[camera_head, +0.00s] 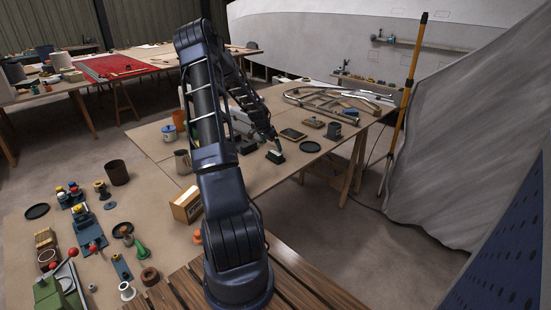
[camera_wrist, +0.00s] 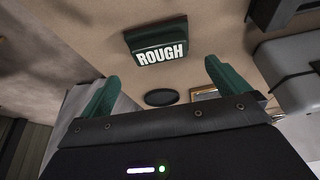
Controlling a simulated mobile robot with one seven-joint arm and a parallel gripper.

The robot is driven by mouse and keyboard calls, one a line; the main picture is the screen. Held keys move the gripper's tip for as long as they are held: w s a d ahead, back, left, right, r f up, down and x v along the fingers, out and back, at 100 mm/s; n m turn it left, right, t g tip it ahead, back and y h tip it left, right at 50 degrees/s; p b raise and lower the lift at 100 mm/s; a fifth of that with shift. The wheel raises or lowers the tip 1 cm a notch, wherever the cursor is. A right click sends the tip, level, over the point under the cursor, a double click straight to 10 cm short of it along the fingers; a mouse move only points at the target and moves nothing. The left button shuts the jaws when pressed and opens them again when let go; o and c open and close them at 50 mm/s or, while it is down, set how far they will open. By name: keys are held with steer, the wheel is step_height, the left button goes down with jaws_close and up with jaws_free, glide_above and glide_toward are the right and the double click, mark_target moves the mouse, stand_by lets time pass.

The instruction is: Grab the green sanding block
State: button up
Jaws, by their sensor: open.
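The green sanding block (camera_wrist: 158,45) shows in the wrist view, dark green with a white "ROUGH" label, lying on the tan bench top. In the head view a small dark green block (camera_head: 276,157) with a pale top sits just below the end of my arm. My gripper (camera_wrist: 161,72) is open, with its two green fingers spread and nothing between them. The block lies beyond the fingertips, apart from them. In the head view my gripper (camera_head: 272,142) is small and its fingers are hard to make out.
A dark round disc (camera_head: 310,147) and a flat dark tray (camera_head: 292,134) lie nearby. Bare bench shows in front of the block.

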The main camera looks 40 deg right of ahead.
mark_target(275, 153)
steer(key=x, duration=0.8)
steer(key=shift+f, duration=0.25)
steer(key=shift+c, duration=0.2)
steer(key=c, duration=0.7)
